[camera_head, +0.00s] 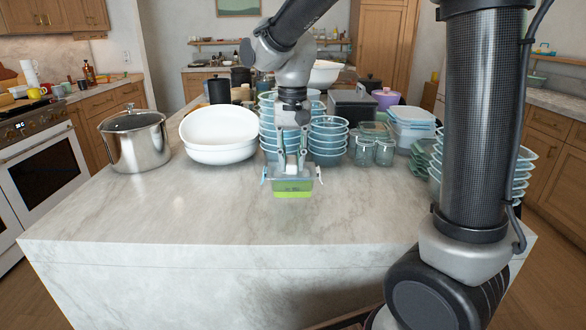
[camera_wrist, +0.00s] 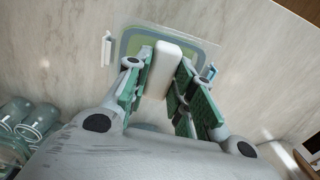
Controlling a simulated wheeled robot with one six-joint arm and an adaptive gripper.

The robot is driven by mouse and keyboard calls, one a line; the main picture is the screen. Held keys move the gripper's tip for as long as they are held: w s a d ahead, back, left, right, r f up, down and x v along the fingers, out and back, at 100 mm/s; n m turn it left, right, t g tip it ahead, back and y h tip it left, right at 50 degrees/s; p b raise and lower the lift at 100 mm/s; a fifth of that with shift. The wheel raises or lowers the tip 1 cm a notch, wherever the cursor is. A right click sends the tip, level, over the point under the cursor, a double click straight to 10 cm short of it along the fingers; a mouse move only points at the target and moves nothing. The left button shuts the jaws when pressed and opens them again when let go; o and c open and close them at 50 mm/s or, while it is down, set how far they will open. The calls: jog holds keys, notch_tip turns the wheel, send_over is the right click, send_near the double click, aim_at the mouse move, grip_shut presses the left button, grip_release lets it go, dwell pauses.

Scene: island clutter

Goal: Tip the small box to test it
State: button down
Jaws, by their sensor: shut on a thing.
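The small box (camera_head: 293,187) is a clear container with a green lower part and pale clips on its sides. It is over the middle of the marble island, seen level in the head view. My gripper (camera_head: 292,167) points down above it, its fingers shut on the white block-like handle on top of the box. In the wrist view the box (camera_wrist: 207,47) shows a green-rimmed top, and the white handle (camera_wrist: 166,68) is between the green finger pads of my gripper (camera_wrist: 161,88). I cannot tell whether the box's underside touches the counter.
Stacked blue-rimmed bowls (camera_head: 328,140) stand close behind the box. White bowls (camera_head: 218,135) and a steel pot (camera_head: 134,140) are at left. Glass jars (camera_head: 384,153) and lidded containers (camera_head: 413,128) are at right. The island's front (camera_head: 180,210) is clear.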

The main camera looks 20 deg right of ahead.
aim_at(292, 174)
jog(key=shift+f, duration=2.5)
jog(key=c, duration=1.1)
grip_release()
jog(key=shift+c, duration=0.2)
